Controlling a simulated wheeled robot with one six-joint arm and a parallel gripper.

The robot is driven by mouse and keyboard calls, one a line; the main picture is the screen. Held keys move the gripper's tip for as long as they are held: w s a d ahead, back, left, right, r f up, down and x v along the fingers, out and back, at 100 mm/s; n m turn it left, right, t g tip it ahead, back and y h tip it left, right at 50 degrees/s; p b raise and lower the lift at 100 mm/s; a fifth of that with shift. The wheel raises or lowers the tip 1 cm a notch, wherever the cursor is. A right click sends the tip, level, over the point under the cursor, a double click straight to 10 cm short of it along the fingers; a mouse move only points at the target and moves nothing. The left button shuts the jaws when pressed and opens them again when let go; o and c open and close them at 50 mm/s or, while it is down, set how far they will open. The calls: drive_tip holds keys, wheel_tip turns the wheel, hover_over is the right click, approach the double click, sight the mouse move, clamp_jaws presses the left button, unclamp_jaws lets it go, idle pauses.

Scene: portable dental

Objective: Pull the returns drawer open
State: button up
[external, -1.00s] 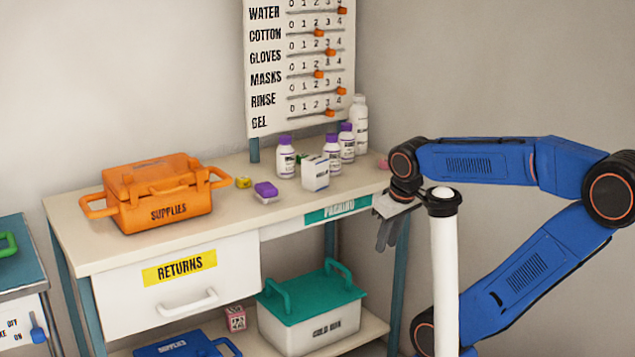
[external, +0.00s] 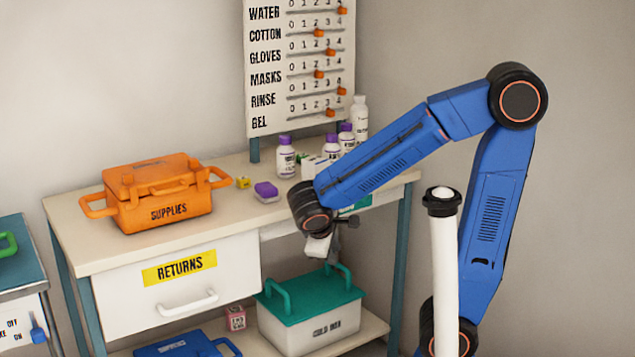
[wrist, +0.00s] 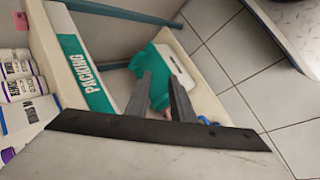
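The returns drawer (external: 225,263) is a white front with a yellow RETURNS label under the left part of the tabletop. It looks shut, its face close under the table's front edge. Its white bar handle (external: 188,304) is low on the front and nothing touches it. My gripper hangs to the right of the drawer, in front of the table, apart from the handle; its fingers are mostly hidden in the external view. In the wrist view my gripper (wrist: 160,82) shows two grey fingers apart with nothing held between them. The returns drawer is not recognisable there.
A teal-lidded cold box (external: 312,312) stands on the lower shelf, right of the drawer. An orange supplies case (external: 165,208) and several purple-capped bottles (external: 286,158) stand on top. A white post (external: 444,270) rises beside my arm. Space before the drawer looks clear.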

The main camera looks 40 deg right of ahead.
drive_tip(key=w+a+n+t, duration=0.2)
drive_tip(key=a+n+t, duration=0.1)
drive_tip(key=a, duration=0.6)
drive_tip(key=n+t+y, duration=0.7)
drive_tip(key=n+t, duration=0.1)
approach(198, 303)
drive_tip(key=x, duration=1.1)
drive_tip(key=shift+a, duration=0.1)
drive_tip(key=shift+s, duration=0.1)
drive_tip(key=shift+c, duration=0.6)
clamp_jaws()
